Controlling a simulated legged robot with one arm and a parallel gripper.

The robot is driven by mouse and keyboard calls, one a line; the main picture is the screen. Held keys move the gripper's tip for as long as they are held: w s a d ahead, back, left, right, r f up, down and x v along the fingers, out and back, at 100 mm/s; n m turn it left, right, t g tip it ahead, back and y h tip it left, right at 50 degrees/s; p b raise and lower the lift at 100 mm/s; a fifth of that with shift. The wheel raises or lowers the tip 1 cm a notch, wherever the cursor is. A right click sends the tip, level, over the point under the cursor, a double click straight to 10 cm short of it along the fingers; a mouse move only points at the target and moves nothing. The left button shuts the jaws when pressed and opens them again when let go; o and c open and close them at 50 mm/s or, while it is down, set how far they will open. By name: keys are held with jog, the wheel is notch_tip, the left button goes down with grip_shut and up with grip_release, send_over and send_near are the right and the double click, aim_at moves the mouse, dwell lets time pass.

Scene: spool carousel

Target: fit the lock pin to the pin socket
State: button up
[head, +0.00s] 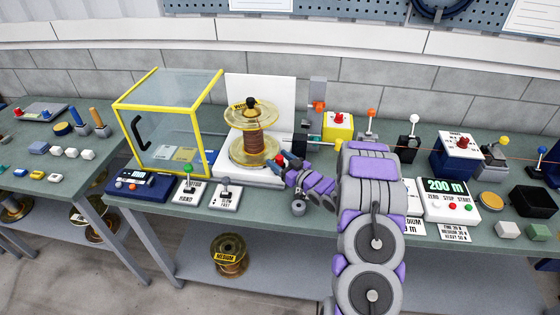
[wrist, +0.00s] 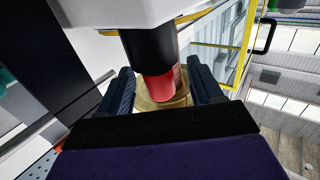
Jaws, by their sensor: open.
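My gripper (head: 283,161) is low at the right side of the wire spool (head: 248,140), near the white base it stands on. In the wrist view my gripper (wrist: 163,88) is open, with one dark finger on each side of a black cylinder with a red end (wrist: 160,84). This may be the lock pin; I cannot tell for sure. The cylinder comes from a white block (wrist: 130,12), and no finger clearly touches it. A small red spot (head: 279,158) shows at my gripper in the head view. I cannot make out the pin socket.
A yellow-framed clear guard box (head: 117,106) stands left of the spool. A white panel (head: 284,92) rises behind it. Two lever switches on white plates (head: 226,198) sit in front. A yellow box with a red button (head: 338,127) stands right of the spool.

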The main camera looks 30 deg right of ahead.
jog(key=shift+s+a+f, duration=0.15)
jog(key=shift+f, duration=0.4)
jog(key=r, duration=0.3)
jog(key=r+p, duration=0.1)
jog(key=shift+d+r, duration=0.2)
jog(key=shift+d, duration=0.05)
jog(key=s+a+r+p, duration=0.1)
jog(key=s+a, duration=0.1)
jog(key=s, duration=0.6)
jog(key=s+a+r, duration=0.1)
jog(key=s+a, duration=0.2)
jog(key=s, duration=0.4)
jog(key=w+d+g+h, duration=0.2)
jog(key=d+g+h, duration=0.3)
jog(key=g+h, duration=0.1)
jog(key=s+r+m+g+h, duration=0.2)
jog(key=s+r+g+h, duration=0.15)
jog(key=s+r, duration=0.2)
jog(key=s+a+r+g+y, duration=0.1)
jog(key=s+a+r+g, duration=0.1)
jog(key=s+a, duration=0.4)
jog(key=s+a+r+m+g+y, duration=0.1)
jog(key=s+a+g, duration=0.3)
jog(key=s, duration=1)
jog(key=s+a+r+g+y, duration=0.2)
jog(key=s+a+r+g, duration=0.1)
jog(key=s+a, duration=0.6)
jog(key=shift+s+a+r+m+g, duration=0.25)
jog(key=shift+s+r+m+g, duration=0.15)
jog(key=shift+s, duration=0.5)
